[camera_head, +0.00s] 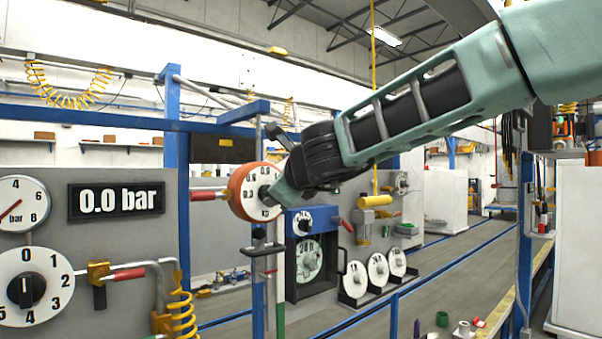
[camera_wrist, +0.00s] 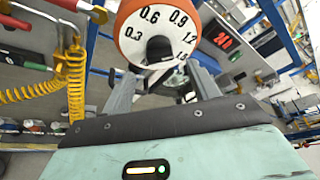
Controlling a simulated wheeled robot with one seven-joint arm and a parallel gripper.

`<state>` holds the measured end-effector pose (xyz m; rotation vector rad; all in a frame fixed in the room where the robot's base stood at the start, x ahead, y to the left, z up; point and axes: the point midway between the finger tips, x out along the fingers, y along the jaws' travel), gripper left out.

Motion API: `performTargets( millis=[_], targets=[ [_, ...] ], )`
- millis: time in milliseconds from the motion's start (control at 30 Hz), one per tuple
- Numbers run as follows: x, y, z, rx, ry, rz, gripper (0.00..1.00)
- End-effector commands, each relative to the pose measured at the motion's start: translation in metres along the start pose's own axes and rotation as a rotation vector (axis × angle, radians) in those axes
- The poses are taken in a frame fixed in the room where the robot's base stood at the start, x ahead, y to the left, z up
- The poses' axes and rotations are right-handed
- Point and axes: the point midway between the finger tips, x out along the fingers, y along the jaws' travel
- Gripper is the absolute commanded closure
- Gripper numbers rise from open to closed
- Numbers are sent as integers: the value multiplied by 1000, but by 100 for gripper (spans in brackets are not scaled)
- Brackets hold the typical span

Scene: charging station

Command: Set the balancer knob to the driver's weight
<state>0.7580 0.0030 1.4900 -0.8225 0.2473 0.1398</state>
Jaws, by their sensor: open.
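The balancer (camera_head: 238,194) is an orange round housing with a white dial marked 0.3, 0.6, 0.9 and more, with "kg" below. It also shows at the top of the wrist view (camera_wrist: 128,45). In the wrist view my gripper's fingers (camera_wrist: 160,82) stand apart on either side below the knob. I cannot tell whether they touch it. I cannot identify the driver or read its weight.
A black display (camera_head: 116,200) reads 0.0 bar beside a gauge and a numbered selector knob (camera_head: 26,290). A framed dial unit (camera_head: 305,258) is right of the balancer, with several white discs (camera_head: 378,270) nearby. A red display (camera_wrist: 226,40) shows in the wrist view, digits unclear.

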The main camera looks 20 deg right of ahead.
Motion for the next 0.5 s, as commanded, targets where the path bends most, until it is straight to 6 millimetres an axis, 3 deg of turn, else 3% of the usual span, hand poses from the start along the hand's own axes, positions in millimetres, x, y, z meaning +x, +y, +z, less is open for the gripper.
performTargets(
  millis=[33, 333, 500],
  targets=[
    [-15, -2, 2, -2, -3, -2, 40],
    [-87, -2, 3, 0, -3, 0, 40],
    [-105, -1, 3, -5, 5, 7, 40]
  ],
)
